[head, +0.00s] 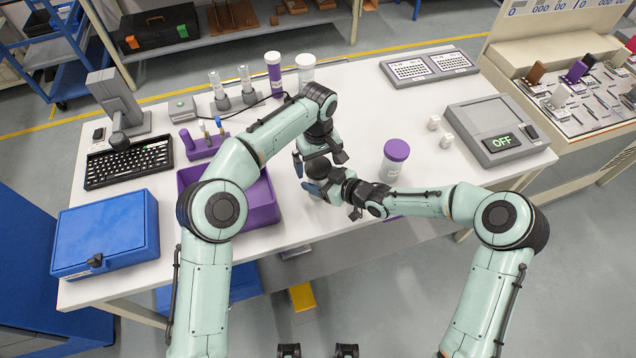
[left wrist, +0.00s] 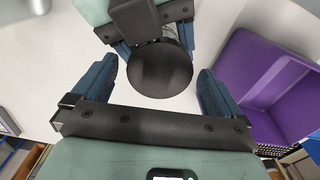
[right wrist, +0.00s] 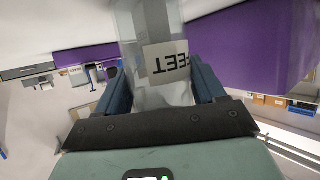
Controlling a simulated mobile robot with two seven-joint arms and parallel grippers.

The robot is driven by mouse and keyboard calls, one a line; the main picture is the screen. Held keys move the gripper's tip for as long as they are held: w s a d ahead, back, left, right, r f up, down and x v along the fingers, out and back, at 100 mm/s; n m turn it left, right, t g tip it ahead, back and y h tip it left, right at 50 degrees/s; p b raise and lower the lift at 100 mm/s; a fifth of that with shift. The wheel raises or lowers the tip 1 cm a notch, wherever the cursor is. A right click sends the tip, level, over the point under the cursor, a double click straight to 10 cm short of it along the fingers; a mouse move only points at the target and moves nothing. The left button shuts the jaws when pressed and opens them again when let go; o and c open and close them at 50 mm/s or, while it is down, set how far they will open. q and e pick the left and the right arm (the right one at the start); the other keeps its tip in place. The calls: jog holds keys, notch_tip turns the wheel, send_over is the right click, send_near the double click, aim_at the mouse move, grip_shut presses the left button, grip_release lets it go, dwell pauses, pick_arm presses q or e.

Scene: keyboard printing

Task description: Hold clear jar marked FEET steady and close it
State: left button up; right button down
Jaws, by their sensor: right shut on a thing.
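The clear jar marked FEET (right wrist: 165,62) shows in the right wrist view, its label upside down, between the fingers of my right gripper (head: 318,188). That gripper is shut on the jar. A round black lid (left wrist: 160,70) sits at the jar's top in the left wrist view; it also shows in the head view (head: 318,167). Whether it is fully seated cannot be told. My left gripper (head: 317,156) is over the lid, its blue fingers apart on either side with gaps. The jar's body is mostly hidden in the head view.
A purple bin (head: 262,205) stands close to the left of the grippers. A white jar with a purple lid (head: 396,160) stands to the right. A blue case (head: 105,235) and a keyboard (head: 128,163) lie at left. The scale reading OFF (head: 497,135) is at right.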

pick_arm(q)
jog(key=shift+r, duration=2.3)
jog(key=shift+c, duration=0.2)
notch_tip(320, 180, up, 4)
jog(key=n, duration=0.3)
jog(key=shift+f, duration=0.25)
jog(key=shift+f, duration=0.15)
jog(key=shift+f, duration=3.9)
